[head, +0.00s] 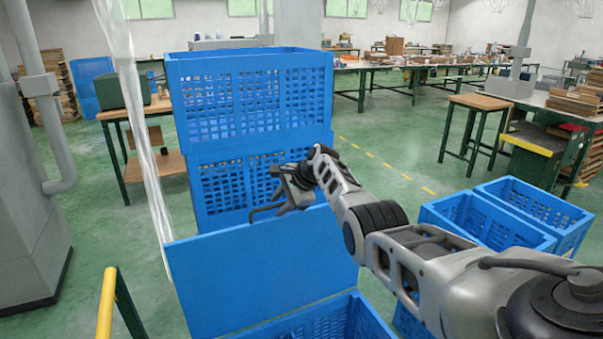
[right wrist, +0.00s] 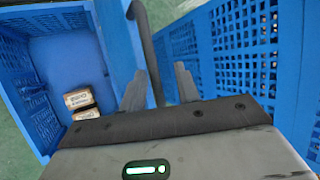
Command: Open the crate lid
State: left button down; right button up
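The crate lid (head: 265,270) is a flat blue panel standing up steeply from the open blue crate (head: 345,318), facing me. In the right wrist view the crate (right wrist: 25,85) is open, with small brown boxes (right wrist: 80,103) inside; the lid (right wrist: 115,40) stands beside it. My right gripper (head: 283,195) is at the lid's upper edge. Its two fingers (right wrist: 160,88) are spread apart. A dark curved bar (right wrist: 146,45) shows between them; I cannot tell whether it touches them. My left gripper is out of view.
Stacked blue crates (head: 250,110) stand just behind the lid, close to my right gripper. Two open blue crates (head: 530,207) are at the right. A yellow rail (head: 106,305) is at the lower left. Green floor (head: 385,165) is clear behind my right arm.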

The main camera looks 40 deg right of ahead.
jog(key=v, duration=1.5)
jog(key=shift+w+p, duration=0.15)
jog(key=shift+p, duration=0.25)
jog(key=shift+r, duration=0.1)
jog(key=s+a+f+n+g+h, duration=0.2)
jog(key=s+a+f+n, duration=0.4)
jog(key=a+f, duration=0.3)
jog(key=s+a+f+n+g+h, duration=0.1)
jog(key=s+a+f+n, duration=0.6)
jog(key=f, duration=0.3)
jog(key=s+a+n, duration=0.9)
jog(key=s+a, duration=0.6)
jog(key=s, duration=0.3)
jog(key=w+a+f+t+y, duration=0.3)
jog(key=w+a+f+t, duration=0.2)
jog(key=f, duration=0.4)
jog(key=shift+n+t, duration=0.4)
